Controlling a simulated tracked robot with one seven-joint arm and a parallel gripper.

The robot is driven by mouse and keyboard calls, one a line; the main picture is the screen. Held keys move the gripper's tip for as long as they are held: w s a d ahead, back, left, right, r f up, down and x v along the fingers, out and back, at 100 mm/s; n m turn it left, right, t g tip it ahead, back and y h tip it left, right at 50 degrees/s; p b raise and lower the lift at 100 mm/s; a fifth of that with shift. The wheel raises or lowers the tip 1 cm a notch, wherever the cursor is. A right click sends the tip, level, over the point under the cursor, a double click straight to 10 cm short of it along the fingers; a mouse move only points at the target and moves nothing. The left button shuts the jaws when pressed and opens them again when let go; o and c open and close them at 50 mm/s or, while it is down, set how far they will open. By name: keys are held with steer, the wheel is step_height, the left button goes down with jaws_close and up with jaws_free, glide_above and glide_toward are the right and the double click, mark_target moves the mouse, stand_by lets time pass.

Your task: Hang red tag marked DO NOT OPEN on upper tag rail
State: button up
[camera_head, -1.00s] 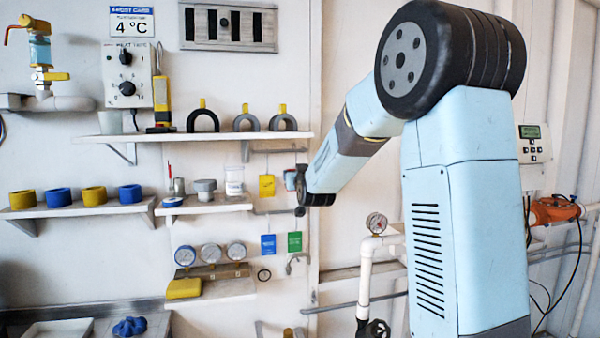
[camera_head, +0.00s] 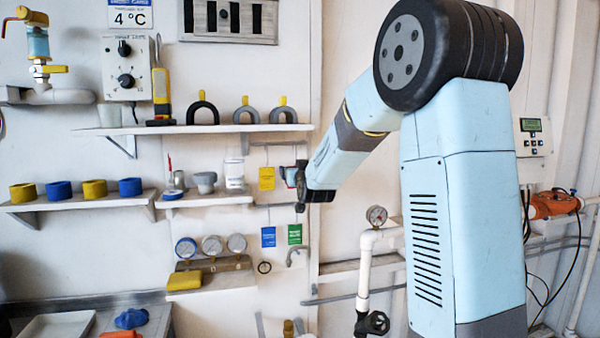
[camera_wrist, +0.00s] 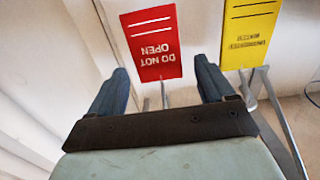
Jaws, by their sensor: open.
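The red DO NOT OPEN tag (camera_wrist: 152,45) appears upside down in the wrist view, in front of a pale wall. My gripper (camera_wrist: 161,70) is open, its two dark fingers apart on either side of the tag's stem end; neither clearly touches it. A thin stem runs from the tag behind my gripper's palm, so its attachment is hidden. In the head view, a small reddish patch (camera_head: 290,174), probably this tag, shows beside my wrist. The upper tag rail (camera_head: 275,144) juts out under the shelf's right end, with a yellow tag (camera_head: 267,179) hanging below it.
The yellow tag also shows in the wrist view (camera_wrist: 248,30), close right of the red one. A blue tag (camera_head: 268,237) and a green tag (camera_head: 295,234) hang lower. Shelves (camera_head: 190,130) with rings and gauges (camera_head: 211,245) lie left; a white pipe (camera_head: 364,270) stands right.

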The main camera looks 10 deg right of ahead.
steer(key=s+f+g, duration=0.2)
steer(key=s+g, duration=0.2)
steer(key=s, duration=1.1)
steer(key=s+d+f+g, duration=0.1)
steer(key=s+f+g, duration=0.2)
steer(key=s, duration=1.3)
steer(key=s+f+g, duration=0.2)
steer(key=s+g, duration=0.3)
steer(key=s, duration=1.1)
steer(key=shift+d+f, duration=0.15)
steer(key=shift+f, duration=0.15)
steer(key=shift+w, duration=0.1)
steer(key=shift+c, duration=0.2)
